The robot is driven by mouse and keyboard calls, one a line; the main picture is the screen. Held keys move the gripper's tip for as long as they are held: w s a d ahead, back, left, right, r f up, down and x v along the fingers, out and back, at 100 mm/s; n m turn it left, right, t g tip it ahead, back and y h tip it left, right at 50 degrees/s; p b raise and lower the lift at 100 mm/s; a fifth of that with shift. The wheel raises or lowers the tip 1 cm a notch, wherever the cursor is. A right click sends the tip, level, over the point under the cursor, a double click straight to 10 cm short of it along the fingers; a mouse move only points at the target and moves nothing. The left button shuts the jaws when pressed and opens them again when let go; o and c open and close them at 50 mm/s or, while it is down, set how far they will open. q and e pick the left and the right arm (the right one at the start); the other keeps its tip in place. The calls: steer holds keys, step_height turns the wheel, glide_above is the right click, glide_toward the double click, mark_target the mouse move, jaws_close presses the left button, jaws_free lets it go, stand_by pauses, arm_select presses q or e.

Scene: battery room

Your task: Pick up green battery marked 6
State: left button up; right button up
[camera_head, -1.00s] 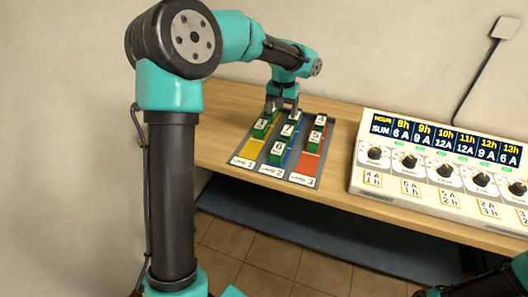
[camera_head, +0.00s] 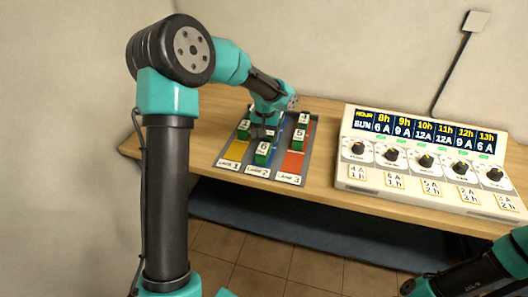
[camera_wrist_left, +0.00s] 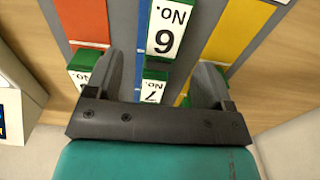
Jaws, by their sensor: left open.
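The green battery marked 6 (camera_head: 262,150) has a white numbered top and stands in the blue middle lane of the grey rack (camera_head: 229,161), near its front. It shows upside down in the left wrist view (camera_wrist_left: 167,30). My left gripper (camera_wrist_left: 160,62) is open and empty. Its fingers straddle the blue lane in that view, with battery 6 just beyond the fingertips and the battery marked 7 (camera_wrist_left: 154,90) between the fingers. In the head view my left gripper (camera_head: 264,131) is over the middle lane, just behind battery 6, and hides battery 7. My right gripper is not visible.
A battery marked 1 (camera_head: 243,128) stands in the yellow lane. Batteries marked 5 (camera_head: 298,136) and 4 (camera_head: 304,118) stand in the red lane. A control panel (camera_head: 345,150) with dials and a display is right of the rack. Bare wooden tabletop lies between and around them.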

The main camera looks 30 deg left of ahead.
mark_target(264, 146)
arm_select(q)
steer(key=shift+f, duration=0.95)
steer(key=shift+a+f, duration=0.15)
steer(key=shift+f, duration=1.15)
steer(key=shift+a+f, duration=0.1)
steer(key=shift+f, duration=1.2)
steer(key=c, duration=1.4)
steer(key=shift+r, duration=0.15)
